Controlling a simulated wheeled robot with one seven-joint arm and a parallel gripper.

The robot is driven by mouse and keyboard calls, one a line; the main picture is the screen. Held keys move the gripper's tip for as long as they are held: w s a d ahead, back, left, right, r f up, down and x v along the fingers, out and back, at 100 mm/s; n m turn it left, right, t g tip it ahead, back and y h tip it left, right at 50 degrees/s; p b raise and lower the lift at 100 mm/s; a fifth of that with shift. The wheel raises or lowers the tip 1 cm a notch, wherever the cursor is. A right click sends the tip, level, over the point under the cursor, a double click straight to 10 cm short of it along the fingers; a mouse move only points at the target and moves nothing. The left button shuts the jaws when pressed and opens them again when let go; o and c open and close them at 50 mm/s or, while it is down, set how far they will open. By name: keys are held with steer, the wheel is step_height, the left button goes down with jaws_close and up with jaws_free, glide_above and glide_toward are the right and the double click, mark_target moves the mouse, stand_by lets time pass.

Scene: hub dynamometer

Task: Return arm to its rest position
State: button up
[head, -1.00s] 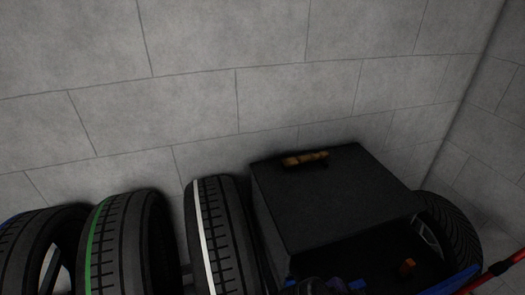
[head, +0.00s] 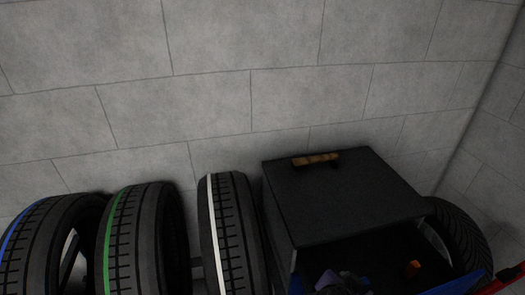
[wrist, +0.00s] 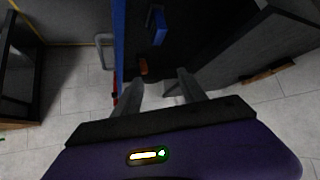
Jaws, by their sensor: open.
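My gripper (wrist: 160,92) shows in the wrist view with its two grey fingers apart and nothing between them. Beyond the fingers is the dark inside of an open black box (wrist: 215,35) with a blue edge. The fingertips are hidden there.
Tyres with blue (head: 38,240), green (head: 140,240) and white (head: 228,235) stripes stand left of the box. Another tyre (head: 460,240) is at its right. A brown handle (head: 316,159) is on the box top. A grey block wall (head: 260,70) closes the back. Tiled floor (wrist: 70,90) shows in the wrist view.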

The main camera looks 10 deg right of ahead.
steer(key=s+a+n+t+y+b, duration=0.35)
steer(key=a+n+t+y, duration=0.35)
steer(key=a+n+t, duration=0.3)
steer(key=s+d+n+y+b, duration=0.1)
steer(key=s+b, duration=0.5)
steer(key=s, duration=1.6)
steer(key=shift+s+f+n, duration=0.15)
steer(key=shift+s+n, duration=0.25)
steer(key=shift+n, duration=0.3)
